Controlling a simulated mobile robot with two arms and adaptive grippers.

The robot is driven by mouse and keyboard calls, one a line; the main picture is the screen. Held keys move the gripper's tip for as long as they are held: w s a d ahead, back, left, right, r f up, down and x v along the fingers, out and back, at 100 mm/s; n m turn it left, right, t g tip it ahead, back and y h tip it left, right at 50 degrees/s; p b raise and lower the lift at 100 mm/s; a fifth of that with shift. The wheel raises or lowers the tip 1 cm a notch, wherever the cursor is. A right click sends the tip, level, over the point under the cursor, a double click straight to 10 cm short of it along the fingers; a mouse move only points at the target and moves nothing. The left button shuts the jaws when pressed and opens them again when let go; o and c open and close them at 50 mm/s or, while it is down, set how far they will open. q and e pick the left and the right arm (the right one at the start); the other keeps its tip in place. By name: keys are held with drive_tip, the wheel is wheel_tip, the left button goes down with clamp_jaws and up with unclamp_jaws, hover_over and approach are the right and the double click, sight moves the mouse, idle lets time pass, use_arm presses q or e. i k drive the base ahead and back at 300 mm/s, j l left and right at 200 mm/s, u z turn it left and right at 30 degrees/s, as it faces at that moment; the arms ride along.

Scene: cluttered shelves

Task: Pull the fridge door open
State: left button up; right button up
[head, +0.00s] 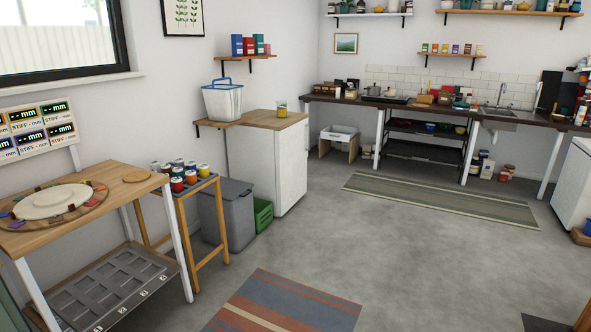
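A white, box-shaped unit with a wooden top (292,170) stands against the left wall in the head view. It looks like a small fridge, and its front faces right and appears shut. No handle can be made out on it. Another white unit (573,185) is cut off at the right edge, and I cannot tell whether it is a fridge. Neither of my grippers is in view.
A grey bin (228,215) and a green crate (263,214) stand beside the white unit. A wooden workbench (130,188) and a narrow stand with jars (205,187) are at the left. The grey floor (365,235) is open, with a striped rug (285,303).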

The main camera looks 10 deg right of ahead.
sight(291, 142)
drive_tip(key=i+l+z, duration=0.25)
drive_tip(key=i, duration=0.35)
drive_tip(key=i+z, duration=0.2)
drive_tip(key=i, duration=0.35)
drive_tip(key=i+z, duration=0.1)
drive_tip(key=i, duration=2.15)
drive_tip(key=i+u, duration=0.1)
drive_tip(key=i, duration=0.5)
drive_tip(key=i+u, duration=0.15)
drive_tip(key=i, duration=0.45)
drive_tip(key=i+l+u, duration=0.1)
drive_tip(key=i, duration=0.5)
drive_tip(key=l, duration=0.1)
